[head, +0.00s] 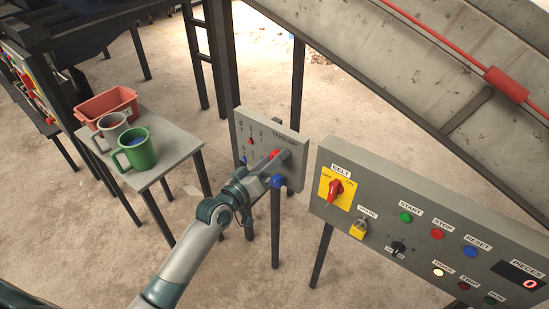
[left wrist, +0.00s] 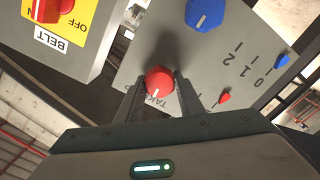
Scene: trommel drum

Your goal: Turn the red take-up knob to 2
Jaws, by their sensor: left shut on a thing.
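The grey take-up panel (head: 290,131) stands on posts in the middle of the head view. Its red knob (left wrist: 157,82) sits between the two fingertips of my left gripper (left wrist: 158,98), which is shut on it. A white line on the knob points down in the wrist view. A blue knob (left wrist: 205,13) is beside it, also in the head view (head: 277,181). A small red pointer (left wrist: 224,98) and a blue pointer (left wrist: 281,61) stand by scales marked 0, 1, 2. I cannot tell the red pointer's exact reading. My right gripper is not in view.
The belt control panel (head: 322,205) with a red switch (head: 335,189) and several buttons stands close on the right. A table (head: 185,140) at left holds a red bin (head: 105,104), a grey mug (head: 112,127) and a green mug (head: 138,152). A sloped conveyor passes behind.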

